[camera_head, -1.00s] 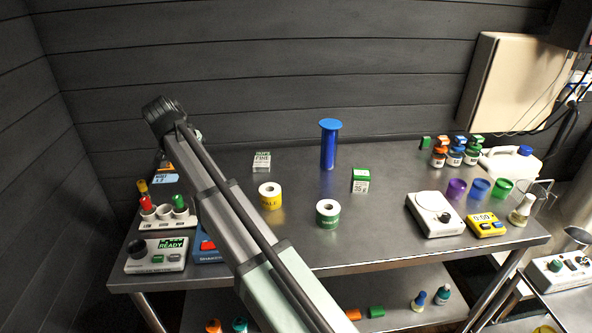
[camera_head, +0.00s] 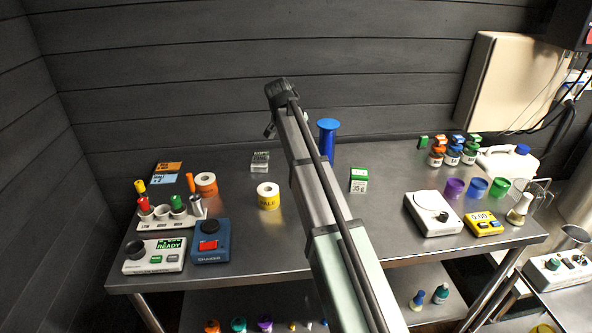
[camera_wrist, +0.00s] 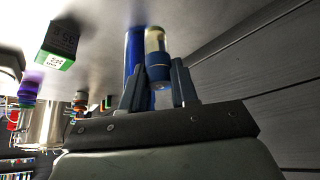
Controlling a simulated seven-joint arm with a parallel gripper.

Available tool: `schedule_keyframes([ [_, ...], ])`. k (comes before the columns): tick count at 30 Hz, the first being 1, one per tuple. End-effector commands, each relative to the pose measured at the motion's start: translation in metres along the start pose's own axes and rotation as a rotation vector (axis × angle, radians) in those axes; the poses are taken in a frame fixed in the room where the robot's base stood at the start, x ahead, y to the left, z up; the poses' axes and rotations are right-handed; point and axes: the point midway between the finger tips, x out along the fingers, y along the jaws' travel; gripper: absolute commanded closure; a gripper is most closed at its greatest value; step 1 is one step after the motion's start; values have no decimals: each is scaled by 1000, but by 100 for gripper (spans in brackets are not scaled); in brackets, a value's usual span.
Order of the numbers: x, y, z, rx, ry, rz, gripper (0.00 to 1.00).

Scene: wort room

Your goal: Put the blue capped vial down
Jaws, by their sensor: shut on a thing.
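In the wrist view my gripper (camera_wrist: 159,70) is shut on the blue capped vial (camera_wrist: 155,42). The vial's blue end lies between the fingers, and its clear body with pale contents extends past the fingertips toward the grey tabletop. Behind it stands a tall blue cylinder (camera_wrist: 133,45), which also shows in the head view (camera_head: 328,140) at the back of the table. In the head view my arm crosses the middle of the table, and the vial and fingertips are hidden. I cannot tell whether the vial touches the table.
A white rack (camera_head: 170,220) with several vials is at the left.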

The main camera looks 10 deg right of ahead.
Motion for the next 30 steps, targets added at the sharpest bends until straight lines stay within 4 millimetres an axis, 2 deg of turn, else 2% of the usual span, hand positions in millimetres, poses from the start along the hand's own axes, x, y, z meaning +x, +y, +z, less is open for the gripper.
schedule_keyframes([
  [4,12,11,-19,-19,0,-10,100],
  [6,15,7,-23,-60,1,-34,100],
  [18,10,-27,-25,-353,4,-202,100],
  [26,11,-30,-26,-454,4,-258,100],
  [30,21,-30,-19,-464,3,-262,100],
])
